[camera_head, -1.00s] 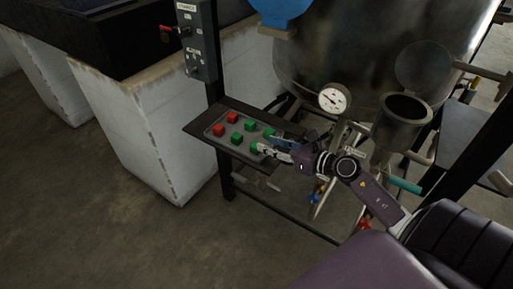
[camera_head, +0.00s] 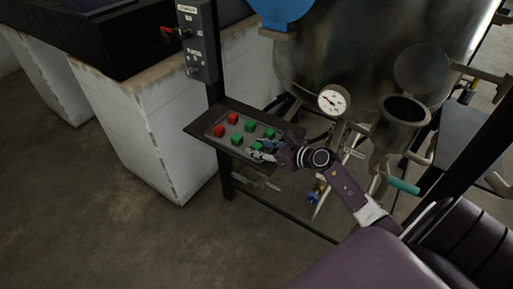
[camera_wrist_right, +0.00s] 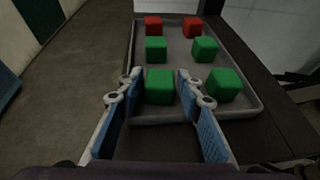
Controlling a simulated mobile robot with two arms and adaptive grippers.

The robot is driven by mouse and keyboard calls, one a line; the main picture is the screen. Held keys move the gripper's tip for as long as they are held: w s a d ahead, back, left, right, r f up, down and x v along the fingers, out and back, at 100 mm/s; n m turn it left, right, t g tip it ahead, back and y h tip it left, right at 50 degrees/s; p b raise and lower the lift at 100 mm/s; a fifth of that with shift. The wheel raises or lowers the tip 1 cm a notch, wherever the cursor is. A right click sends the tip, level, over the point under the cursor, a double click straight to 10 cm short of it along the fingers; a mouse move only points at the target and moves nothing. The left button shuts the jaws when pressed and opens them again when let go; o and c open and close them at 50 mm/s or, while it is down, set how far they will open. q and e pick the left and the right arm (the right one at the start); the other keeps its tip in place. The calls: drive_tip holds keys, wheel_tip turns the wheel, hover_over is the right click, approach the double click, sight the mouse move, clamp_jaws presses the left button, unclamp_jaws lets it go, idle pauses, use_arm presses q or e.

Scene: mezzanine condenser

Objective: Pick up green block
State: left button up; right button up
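My right gripper (camera_head: 262,150) is at the right end of the grey tray (camera_head: 214,136). In the right wrist view the right gripper (camera_wrist_right: 158,78) is open, with its two blue-padded fingers on either side of a near green block (camera_wrist_right: 160,90). A gap seems to show between block and fingers; contact is not clear. That green block is partly hidden by the fingers in the head view (camera_head: 256,145). A second near green block (camera_wrist_right: 223,85) sits just right of the fingers. Two more green blocks (camera_wrist_right: 156,49) (camera_wrist_right: 204,49) stand farther in. My left gripper is not in view.
Two red blocks (camera_wrist_right: 153,26) (camera_wrist_right: 193,27) stand at the tray's far end. The tray lies on a dark shelf (camera_head: 196,128). A pressure gauge (camera_head: 333,99), metal tank (camera_head: 350,50) and grey control box (camera_head: 197,42) are close by. Floor is clear at left.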

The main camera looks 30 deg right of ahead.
drive_tip(key=shift+w, duration=0.15)
drive_tip(key=c, duration=0.9)
drive_tip(key=shift+o, duration=0.2)
